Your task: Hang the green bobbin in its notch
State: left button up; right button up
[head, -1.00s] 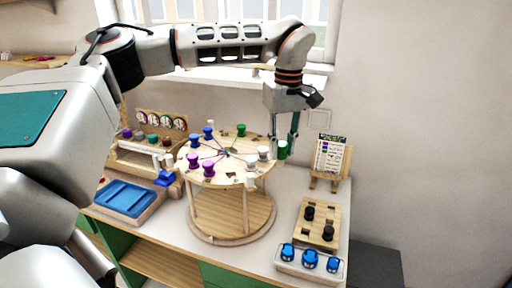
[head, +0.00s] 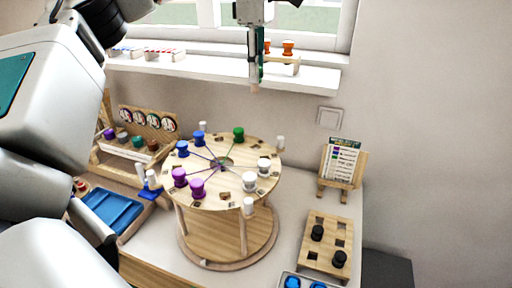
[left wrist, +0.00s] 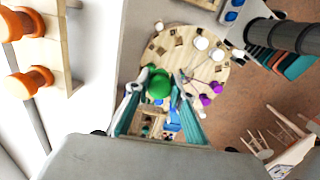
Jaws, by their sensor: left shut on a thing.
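My left gripper (head: 255,80) is raised in front of the window sill, above and behind the round wooden stand. In the left wrist view its teal fingers (left wrist: 160,105) are shut on a green bobbin (left wrist: 158,82), held clear of the stand. In the head view the held bobbin is hard to make out. The round stand (head: 205,202) has notches around its top; another green bobbin (head: 238,134) sits at its back edge, with blue (head: 199,138), purple (head: 197,188) and white (head: 264,166) ones. I cannot tell which notch is meant. My right gripper is not in view.
A small easel with a colour card (head: 341,163) and a pegboard with black bobbins (head: 326,222) stand at the right. A blue tray (head: 112,209) and a dial rack (head: 147,121) are at the left.

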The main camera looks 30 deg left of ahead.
aim_at(256, 92)
pick_arm(q)
jog(key=f, duration=0.6)
jog(key=shift+s+d+f, duration=0.1)
jog(key=shift+s+f, duration=0.1)
notch_tip(256, 92, down, 13)
jog(key=shift+f, duration=0.15)
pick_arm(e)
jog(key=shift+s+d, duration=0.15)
pick_arm(q)
jog(key=shift+f, duration=0.1)
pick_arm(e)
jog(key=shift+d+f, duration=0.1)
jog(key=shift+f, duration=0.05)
pick_arm(q)
jog(key=o, duration=1.1)
jog(key=shift+w, duration=0.1)
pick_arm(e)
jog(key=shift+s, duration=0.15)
